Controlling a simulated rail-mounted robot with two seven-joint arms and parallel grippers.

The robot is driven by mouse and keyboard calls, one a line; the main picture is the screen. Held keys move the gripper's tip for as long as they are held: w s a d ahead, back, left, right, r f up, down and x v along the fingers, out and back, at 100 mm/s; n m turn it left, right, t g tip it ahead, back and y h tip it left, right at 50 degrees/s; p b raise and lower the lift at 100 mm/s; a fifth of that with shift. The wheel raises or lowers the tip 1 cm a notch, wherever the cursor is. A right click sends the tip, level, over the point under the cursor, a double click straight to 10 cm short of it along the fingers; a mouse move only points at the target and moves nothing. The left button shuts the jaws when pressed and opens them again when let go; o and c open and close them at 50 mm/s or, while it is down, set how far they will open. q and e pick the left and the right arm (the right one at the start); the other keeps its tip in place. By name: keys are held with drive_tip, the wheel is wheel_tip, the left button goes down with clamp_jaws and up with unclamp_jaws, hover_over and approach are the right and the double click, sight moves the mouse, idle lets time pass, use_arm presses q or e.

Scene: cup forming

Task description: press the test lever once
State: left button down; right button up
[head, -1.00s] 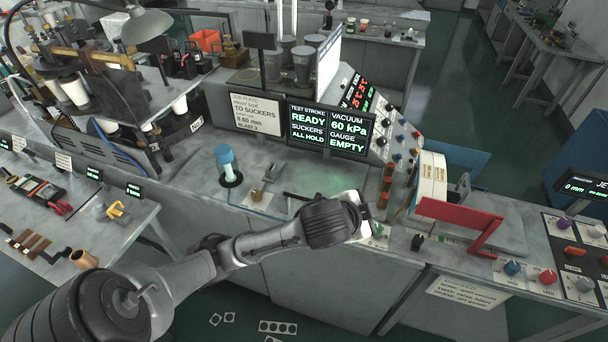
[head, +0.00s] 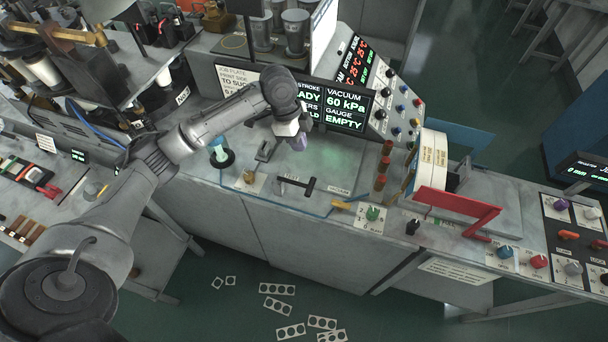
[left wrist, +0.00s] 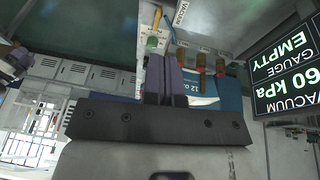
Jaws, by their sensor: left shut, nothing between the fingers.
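My left gripper (head: 298,143) is shut and empty, in front of the display panel and above the grey bench. Its purple fingers lie together in the left wrist view (left wrist: 165,80). A black T-handled lever (head: 296,185) stands on the bench front, nearer the front edge than the gripper and apart from it. A grey metal lever-like piece (head: 266,148) stands left of the fingers. Labels beside these levers are too small to read, so I cannot tell which is the test lever. My right gripper is out of view.
A yellow handle (head: 348,202) and a green knob (head: 372,213) sit right of the black lever. Brown-topped posts (head: 382,170) and a red bracket (head: 458,208) stand farther right. The display (head: 346,106) reads vacuum 60 kPa, gauge empty.

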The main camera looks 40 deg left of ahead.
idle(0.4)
use_arm(q)
drive_tip(key=p, duration=0.1)
approach(309, 185)
drive_tip(key=x, duration=0.5)
drive_tip(key=shift+w+d+f, duration=0.1)
drive_tip(key=shift+w+d, duration=0.15)
drive_tip(key=shift+w, duration=0.05)
drive_tip(key=shift+s+f+p, duration=0.15)
drive_tip(key=shift+f+p, duration=0.15)
drive_tip(key=shift+f, duration=0.6)
